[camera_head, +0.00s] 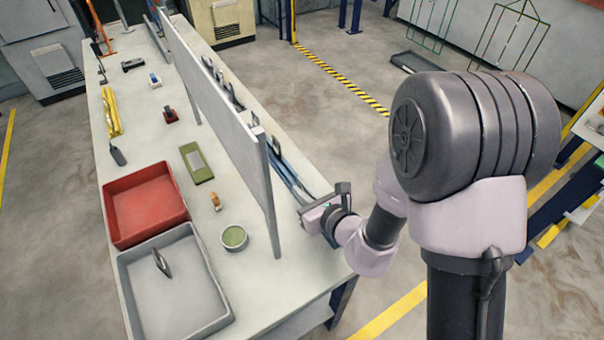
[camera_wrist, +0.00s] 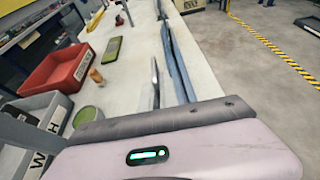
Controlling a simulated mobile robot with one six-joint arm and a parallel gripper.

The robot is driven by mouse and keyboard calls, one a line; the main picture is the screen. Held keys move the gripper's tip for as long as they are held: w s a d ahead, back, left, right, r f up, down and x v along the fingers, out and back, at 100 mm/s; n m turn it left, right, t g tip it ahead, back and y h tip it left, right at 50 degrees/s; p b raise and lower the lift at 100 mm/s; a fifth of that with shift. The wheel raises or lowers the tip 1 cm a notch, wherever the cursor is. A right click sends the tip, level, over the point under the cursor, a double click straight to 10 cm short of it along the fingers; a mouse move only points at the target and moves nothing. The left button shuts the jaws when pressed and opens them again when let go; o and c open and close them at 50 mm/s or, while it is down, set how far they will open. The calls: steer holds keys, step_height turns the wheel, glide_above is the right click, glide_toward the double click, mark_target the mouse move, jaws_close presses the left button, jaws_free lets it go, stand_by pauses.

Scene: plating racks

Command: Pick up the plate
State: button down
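No plate can be picked out for certain. Several thin dark plate-like pieces with loop tops (camera_head: 275,144) stand along the right side of the upright white partition (camera_head: 230,130). Long blue-grey strips (camera_head: 293,182) lie beside it; they also show in the wrist view (camera_wrist: 178,65). My gripper (camera_head: 325,200) is at the table's right edge, by the near end of these strips. In the wrist view a thin grey upright piece (camera_wrist: 155,82) stands just beyond the gripper body. The fingertips are not clear in either view, so I cannot tell whether they hold anything.
A round green-topped container (camera_head: 234,237) and a green flat box (camera_head: 197,163) are nearby. Open floor lies right of the table.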

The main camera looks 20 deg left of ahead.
steer(key=s+d+p, duration=0.3)
steer(key=s+p, duration=0.5)
steer(key=p, duration=0.2)
steer(key=shift+r+p, duration=0.4)
steer(key=shift+s, duration=0.1)
stand_by(1.9)
